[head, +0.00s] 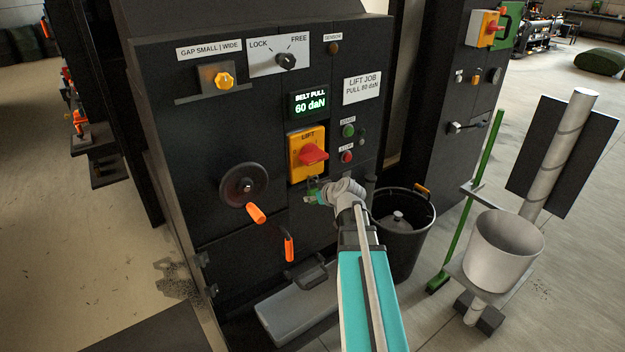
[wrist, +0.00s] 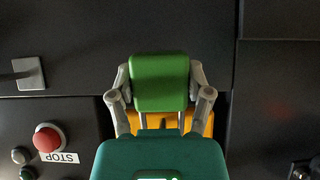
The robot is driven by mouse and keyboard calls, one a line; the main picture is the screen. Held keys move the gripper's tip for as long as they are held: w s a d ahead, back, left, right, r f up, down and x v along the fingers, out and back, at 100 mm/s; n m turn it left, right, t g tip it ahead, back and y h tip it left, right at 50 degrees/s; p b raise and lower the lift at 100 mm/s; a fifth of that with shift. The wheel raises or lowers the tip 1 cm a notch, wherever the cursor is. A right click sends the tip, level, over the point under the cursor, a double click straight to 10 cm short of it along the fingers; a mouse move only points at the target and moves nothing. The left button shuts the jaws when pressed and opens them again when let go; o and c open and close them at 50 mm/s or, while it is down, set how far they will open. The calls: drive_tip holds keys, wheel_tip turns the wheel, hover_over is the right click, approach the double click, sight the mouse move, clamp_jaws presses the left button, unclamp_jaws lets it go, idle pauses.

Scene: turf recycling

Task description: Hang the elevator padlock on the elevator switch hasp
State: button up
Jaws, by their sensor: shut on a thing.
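A green padlock (wrist: 160,82) is between the fingers of my gripper (wrist: 160,90) in the wrist view, its blocky body towards the camera. Its shackle is not clearly visible. In the head view my gripper (head: 326,194) is just below the yellow switch box labelled LIFT (head: 295,155), with a bit of the green padlock (head: 312,188) showing at its tip. The box carries a red rotary handle (head: 313,154). In the wrist view part of the yellow box (wrist: 170,122) shows behind the padlock. The hasp cannot be made out, nor whether the padlock touches it.
Right of the box are a green button (head: 348,130) and a red stop button (head: 346,156). A handwheel (head: 243,186) with an orange handle juts out at the left. A black bin (head: 405,250) stands right of my arm. Another yellow-and-red switch (head: 488,28) is on the cabinet behind.

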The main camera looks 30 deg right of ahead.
drive_tip(key=shift+f, duration=0.2)
idle(0.6)
drive_tip(key=o, duration=1.2)
drive_tip(key=shift+r, duration=0.2)
drive_tip(key=shift+s+r+p, duration=0.2)
drive_tip(key=shift+r+p, duration=0.1)
drive_tip(key=s+r+p, duration=0.1)
drive_tip(key=s, duration=0.8)
drive_tip(key=shift+t, duration=0.4)
drive_tip(key=shift+w+d+f+b, duration=0.1)
drive_tip(key=shift+d+f+b, duration=0.4)
drive_tip(key=shift+d, duration=0.5)
drive_tip(key=shift+w+d+f+b, duration=0.15)
drive_tip(key=shift+d+f+b, duration=0.1)
drive_tip(key=shift+d+b, duration=0.6)
drive_tip(key=shift+w+d+f+b, duration=0.1)
drive_tip(key=shift+d+f+b, duration=0.3)
drive_tip(key=shift+d, duration=0.8)
